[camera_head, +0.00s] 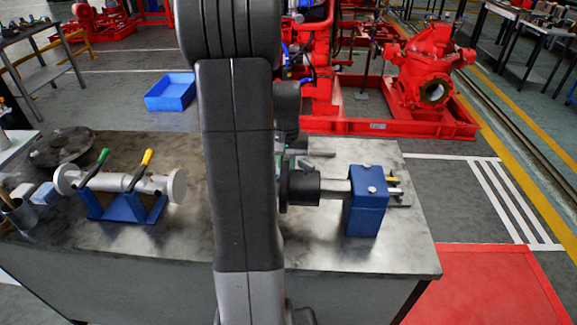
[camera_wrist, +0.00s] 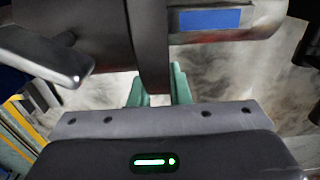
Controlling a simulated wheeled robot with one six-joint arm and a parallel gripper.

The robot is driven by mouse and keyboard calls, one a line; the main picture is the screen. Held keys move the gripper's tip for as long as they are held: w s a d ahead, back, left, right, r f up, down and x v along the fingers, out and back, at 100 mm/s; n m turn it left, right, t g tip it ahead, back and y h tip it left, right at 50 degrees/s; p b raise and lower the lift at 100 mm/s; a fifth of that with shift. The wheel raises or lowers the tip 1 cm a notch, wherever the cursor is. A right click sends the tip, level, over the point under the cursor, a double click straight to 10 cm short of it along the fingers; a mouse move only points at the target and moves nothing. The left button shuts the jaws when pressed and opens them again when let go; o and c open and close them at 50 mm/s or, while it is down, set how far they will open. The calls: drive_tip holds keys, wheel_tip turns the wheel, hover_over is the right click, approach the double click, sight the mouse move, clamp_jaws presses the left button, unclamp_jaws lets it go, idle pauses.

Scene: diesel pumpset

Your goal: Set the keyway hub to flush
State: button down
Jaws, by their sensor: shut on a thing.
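The keyway hub (camera_head: 302,187) is a dark round cylinder on a horizontal steel shaft (camera_head: 335,185). The shaft runs into a blue block (camera_head: 366,205) on the bench. In the wrist view, the hub's thin dark flange (camera_wrist: 149,45) stands between the green fingers of my gripper (camera_wrist: 158,92), which is shut on it. The hub body (camera_wrist: 75,25) lies left of the flange, and the shaft with a blue rectangular patch (camera_wrist: 205,20) lies right. In the head view, my arm hides most of the gripper and the hub's left side. I cannot tell whether the hub face is flush with the shaft end.
The steel bench (camera_head: 322,258) also holds a pale pipe piece on a blue stand (camera_head: 125,205), with green and yellow handles, and a dark round part (camera_head: 62,147). A pale metal bar (camera_wrist: 45,55) is close left of the gripper. Bare bench top shows at the front right.

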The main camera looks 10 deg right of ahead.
drive_tip(key=w+a, duration=0.2)
drive_tip(key=a, duration=0.7)
drive_tip(key=shift+w, duration=0.3)
drive_tip(key=c, duration=1.6)
unclamp_jaws()
drive_tip(key=shift+a, duration=0.1)
drive_tip(key=shift+o, duration=1.2)
drive_tip(key=shift+a, duration=0.2)
drive_tip(key=shift+d, duration=0.1)
wheel_tip(320, 180, up, 14)
drive_tip(key=shift+b, duration=0.3)
